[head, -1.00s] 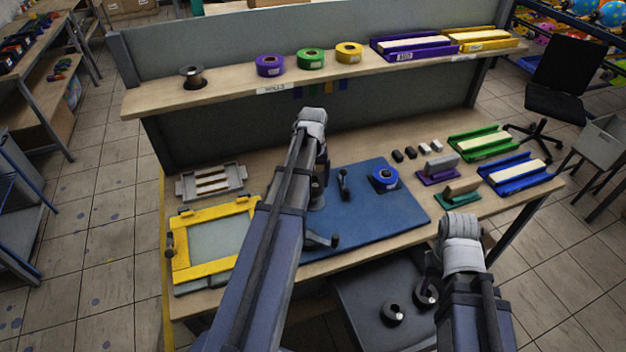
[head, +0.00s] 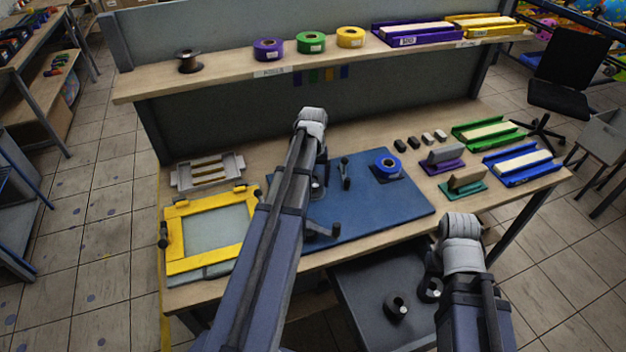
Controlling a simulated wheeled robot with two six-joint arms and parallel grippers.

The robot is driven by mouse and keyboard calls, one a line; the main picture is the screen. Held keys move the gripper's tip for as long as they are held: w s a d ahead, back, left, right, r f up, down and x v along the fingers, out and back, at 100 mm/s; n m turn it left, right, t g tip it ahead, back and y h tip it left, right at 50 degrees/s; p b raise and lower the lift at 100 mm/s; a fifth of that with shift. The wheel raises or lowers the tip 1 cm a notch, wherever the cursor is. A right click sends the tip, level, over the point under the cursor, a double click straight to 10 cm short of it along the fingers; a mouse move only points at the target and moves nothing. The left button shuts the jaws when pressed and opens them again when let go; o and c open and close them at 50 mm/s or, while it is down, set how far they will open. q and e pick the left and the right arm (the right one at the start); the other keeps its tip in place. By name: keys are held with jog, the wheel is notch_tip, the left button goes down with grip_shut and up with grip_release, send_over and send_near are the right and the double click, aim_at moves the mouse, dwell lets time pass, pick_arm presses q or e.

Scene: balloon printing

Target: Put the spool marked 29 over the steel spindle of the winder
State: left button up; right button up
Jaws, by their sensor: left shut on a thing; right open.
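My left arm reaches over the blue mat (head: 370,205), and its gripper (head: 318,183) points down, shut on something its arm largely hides. I cannot tell what it holds. My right gripper (head: 434,268) is open, low in front of the table's right half, its fingers mostly hidden. A blue roll (head: 387,164) sits on a dark pad at the mat's back right. Dark upright handles (head: 345,172) stand on the mat. A dark brown spool (head: 188,61) stands at the shelf's left end. No number 29 is readable, and I cannot make out the steel spindle clearly.
Purple (head: 268,49), green (head: 311,42) and yellow (head: 351,37) rolls stand on the shelf (head: 220,75). A yellow frame (head: 185,262) and a grey rack (head: 207,172) lie on the left. Stamps (head: 466,181) and coloured trays (head: 520,168) fill the table's right side.

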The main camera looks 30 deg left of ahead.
pick_arm(q)
jog(key=o, duration=1.1)
notch_tip(320, 180, up, 8)
jog(key=p, duration=0.8)
jog(key=shift+f, duration=0.1)
jog(key=shift+d, duration=0.1)
jog(key=s+d+f+m+b, duration=0.1)
jog(key=s+d+m, duration=0.2)
jog(key=d, duration=0.7)
jog(key=s+d+f+m+b, duration=0.1)
jog(key=s+d+m, duration=0.2)
jog(key=s+d, duration=0.5)
jog(key=s+d+f+m+y+b, duration=0.1)
jog(key=s+d+m, duration=0.2)
jog(key=d, duration=0.9)
jog(key=s, duration=0.2)
jog(key=shift+s+d+f+m+b, duration=0.2)
jog(key=shift+s+m+b, duration=0.1)
jog(key=shift+m+b, duration=0.1)
